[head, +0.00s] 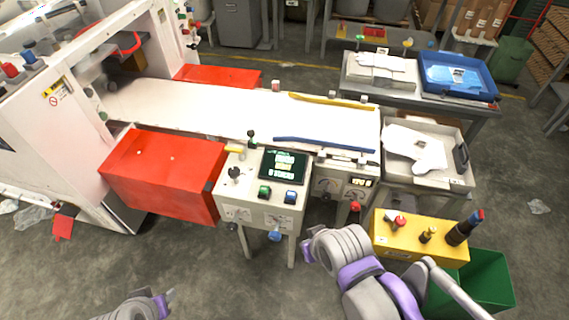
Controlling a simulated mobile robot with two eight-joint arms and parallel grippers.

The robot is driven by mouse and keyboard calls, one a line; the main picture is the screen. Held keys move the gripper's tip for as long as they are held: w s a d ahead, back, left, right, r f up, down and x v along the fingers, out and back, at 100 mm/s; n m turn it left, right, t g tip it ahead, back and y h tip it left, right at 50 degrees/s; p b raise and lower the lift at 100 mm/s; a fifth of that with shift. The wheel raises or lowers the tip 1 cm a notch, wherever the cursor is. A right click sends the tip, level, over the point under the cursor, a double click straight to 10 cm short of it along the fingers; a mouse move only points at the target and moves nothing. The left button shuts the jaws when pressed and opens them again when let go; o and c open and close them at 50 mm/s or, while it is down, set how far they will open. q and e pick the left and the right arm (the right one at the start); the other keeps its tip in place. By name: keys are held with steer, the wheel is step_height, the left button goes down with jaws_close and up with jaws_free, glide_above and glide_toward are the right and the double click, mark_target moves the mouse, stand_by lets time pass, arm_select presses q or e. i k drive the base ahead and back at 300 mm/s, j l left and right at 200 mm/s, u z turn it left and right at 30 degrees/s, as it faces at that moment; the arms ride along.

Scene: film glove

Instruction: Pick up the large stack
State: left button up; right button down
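A white stack of flat film pieces (380,66) lies on the grey table at the back right. A looser white pile (418,146) lies in a grey tray (459,180) at the end of the conveyor. I cannot tell for certain which is the large stack. My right arm reaches in from the lower right, and its gripper end (308,240) is by the front of the machine, apart from both piles. My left gripper (168,296) is at the bottom left edge, mostly cut off, over the floor. Neither gripper's fingers show clearly.
A white conveyor (230,108) with red guards runs across the middle. A control box (265,190) stands before it. A blue tray (455,75) sits on the back table (400,92). A yellow box (420,240) and green bin (490,280) are near my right arm.

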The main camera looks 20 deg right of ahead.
mark_target(429, 152)
steer(key=z, duration=1.9)
